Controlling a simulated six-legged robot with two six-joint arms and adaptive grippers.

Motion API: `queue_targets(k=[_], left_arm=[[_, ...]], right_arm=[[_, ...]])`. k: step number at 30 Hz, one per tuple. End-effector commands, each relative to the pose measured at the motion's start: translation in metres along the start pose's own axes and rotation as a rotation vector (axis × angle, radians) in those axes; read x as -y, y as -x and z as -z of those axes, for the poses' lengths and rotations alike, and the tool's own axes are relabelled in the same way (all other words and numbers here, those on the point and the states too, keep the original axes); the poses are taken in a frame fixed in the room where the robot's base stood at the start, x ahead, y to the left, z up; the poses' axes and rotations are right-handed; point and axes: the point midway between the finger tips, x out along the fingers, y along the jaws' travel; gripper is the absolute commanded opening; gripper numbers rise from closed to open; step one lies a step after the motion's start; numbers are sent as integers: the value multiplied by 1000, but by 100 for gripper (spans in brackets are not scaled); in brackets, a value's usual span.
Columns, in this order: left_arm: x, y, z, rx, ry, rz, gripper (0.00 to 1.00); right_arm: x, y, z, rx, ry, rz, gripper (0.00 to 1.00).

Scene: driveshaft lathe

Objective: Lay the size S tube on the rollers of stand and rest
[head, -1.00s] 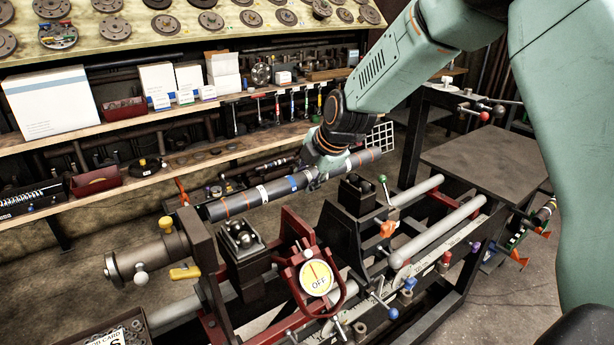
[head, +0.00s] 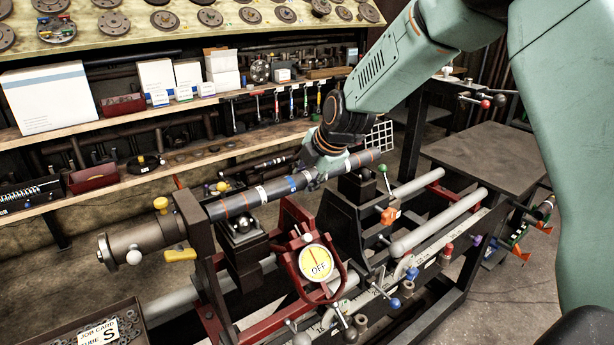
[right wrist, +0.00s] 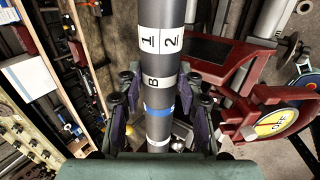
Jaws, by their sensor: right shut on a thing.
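The dark grey tube (head: 276,188) has orange rings, white labels and a blue band. My right gripper (head: 322,172) is shut around it, and the tube lies across the stand and the rest in the head view. In the right wrist view the tube (right wrist: 162,75) runs between the fingers of my right gripper (right wrist: 158,112), the blue band close to them. The stand with the ball rollers (head: 243,224) is under the tube's left part. The black rest (head: 345,215) is under its right part. Contact with the rollers cannot be told. My left gripper is not in view.
A red bracket with a round OFF dial (head: 317,262) stands in front of the tube. The headstock (head: 145,238) is at the left. A job card reading S (head: 110,330) lies in a tray at lower left. Shelves (head: 160,165) stand behind.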

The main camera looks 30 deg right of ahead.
Motion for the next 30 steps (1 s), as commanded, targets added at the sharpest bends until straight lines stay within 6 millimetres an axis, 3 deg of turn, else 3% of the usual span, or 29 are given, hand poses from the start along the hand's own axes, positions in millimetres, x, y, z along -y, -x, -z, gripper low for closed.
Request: queue_targets(k=[2,3,12,23,30], left_arm=[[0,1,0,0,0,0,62],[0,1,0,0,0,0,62],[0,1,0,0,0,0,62],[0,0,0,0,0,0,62],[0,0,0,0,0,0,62]], right_arm=[[-4,2,-1,2,0,-8,0],[-4,2,-1,2,0,-8,38],[-2,1,0,1,0,-5,63],[1,3,0,-1,1,3,63],[-1,36,0,-2,0,-4,63]])
